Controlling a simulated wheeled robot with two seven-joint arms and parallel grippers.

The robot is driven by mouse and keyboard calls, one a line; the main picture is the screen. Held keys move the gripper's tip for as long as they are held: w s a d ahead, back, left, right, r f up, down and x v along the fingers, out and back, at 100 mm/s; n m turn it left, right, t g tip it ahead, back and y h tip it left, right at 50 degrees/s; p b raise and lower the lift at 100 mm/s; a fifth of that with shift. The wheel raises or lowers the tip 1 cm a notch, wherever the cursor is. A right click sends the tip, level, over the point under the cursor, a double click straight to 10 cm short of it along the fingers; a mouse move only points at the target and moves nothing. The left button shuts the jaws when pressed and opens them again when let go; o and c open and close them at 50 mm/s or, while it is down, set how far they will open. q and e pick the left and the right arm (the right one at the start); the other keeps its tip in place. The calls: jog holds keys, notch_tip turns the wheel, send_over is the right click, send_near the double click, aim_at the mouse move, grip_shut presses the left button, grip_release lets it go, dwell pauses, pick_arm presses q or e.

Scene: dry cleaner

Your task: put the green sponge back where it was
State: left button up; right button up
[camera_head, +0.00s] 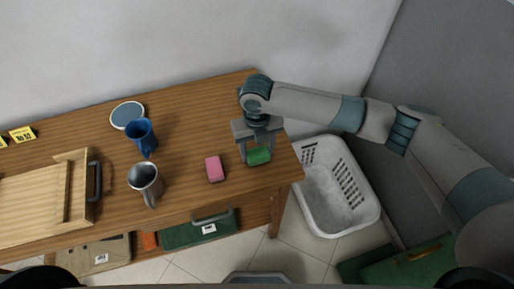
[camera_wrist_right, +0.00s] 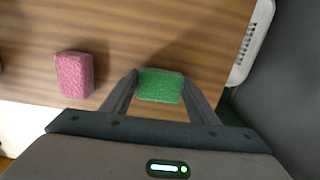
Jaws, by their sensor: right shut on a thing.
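The green sponge (camera_head: 258,156) is between the fingers of my right gripper (camera_head: 257,154), at the right end of the wooden table (camera_head: 190,193). In the right wrist view the green sponge (camera_wrist_right: 160,86) sits between the two fingertips of my right gripper (camera_wrist_right: 159,92), which is shut on it. I cannot tell whether the sponge touches the tabletop. A pink sponge (camera_head: 214,168) lies on the table to the left of the green one, and it also shows in the right wrist view (camera_wrist_right: 74,74). My left gripper is not in view.
A blue mug (camera_head: 141,136), a grey metal mug (camera_head: 144,180) and a round blue-topped coaster (camera_head: 127,114) are further left. A wooden tray (camera_head: 40,205) is at far left. A white basket (camera_head: 335,205) stands on the floor beyond the table's right edge. Tabletop around the pink sponge is clear.

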aim_at(257, 151)
jog(key=shift+f, duration=0.1)
jog(key=o, duration=1)
jog(key=shift+r, duration=0.2)
jog(key=shift+r+b, duration=0.35)
jog(key=shift+r, duration=0.25)
notch_tip(257, 151, up, 11)
jog(key=b, duration=0.3)
jog(key=shift+f, duration=0.15)
jog(key=shift+s+f, duration=0.1)
